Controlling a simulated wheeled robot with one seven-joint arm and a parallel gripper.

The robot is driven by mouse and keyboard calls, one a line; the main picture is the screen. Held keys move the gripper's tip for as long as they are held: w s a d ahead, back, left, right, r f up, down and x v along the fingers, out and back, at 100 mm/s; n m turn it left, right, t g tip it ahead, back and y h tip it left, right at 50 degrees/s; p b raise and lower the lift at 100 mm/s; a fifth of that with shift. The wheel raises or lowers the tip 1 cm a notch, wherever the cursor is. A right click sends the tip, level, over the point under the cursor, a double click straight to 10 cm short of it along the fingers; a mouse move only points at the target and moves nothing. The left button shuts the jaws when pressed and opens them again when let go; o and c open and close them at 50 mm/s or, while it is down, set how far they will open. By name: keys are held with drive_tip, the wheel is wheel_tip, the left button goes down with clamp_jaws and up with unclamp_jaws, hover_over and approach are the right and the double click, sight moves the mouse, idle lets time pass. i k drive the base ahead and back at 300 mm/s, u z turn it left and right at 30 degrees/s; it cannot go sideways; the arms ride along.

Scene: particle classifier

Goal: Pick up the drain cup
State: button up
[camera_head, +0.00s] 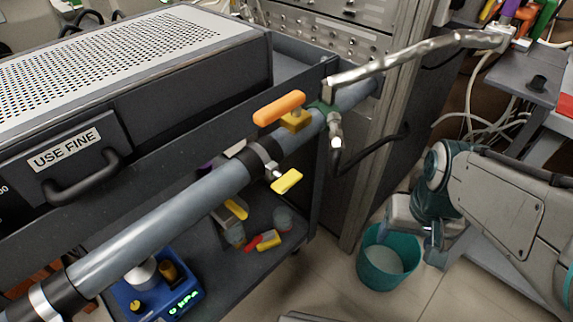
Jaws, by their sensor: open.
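The drain cup is probably the teal round cup (384,282) with a pale inside, standing upright low at the right of the middle. My arm comes in from the right edge, and my gripper (414,232) is at the cup's upper right rim. The gripper is open and holds nothing. It covers part of the rim. I cannot tell whether a finger touches the cup or lies inside it.
A grey pipe (170,218) with an orange-handled valve (279,108) runs across the cart front. A bent metal tube (400,60) hangs above. A lower shelf (222,278) holds a blue device (160,290). Floor lies clear in front.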

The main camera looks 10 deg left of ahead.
sight(282, 216)
drive_tip(key=u, duration=0.1)
drive_tip(key=k, duration=0.7)
drive_tip(key=u, duration=0.6)
drive_tip(key=i, duration=0.5)
drive_tip(key=u, duration=0.05)
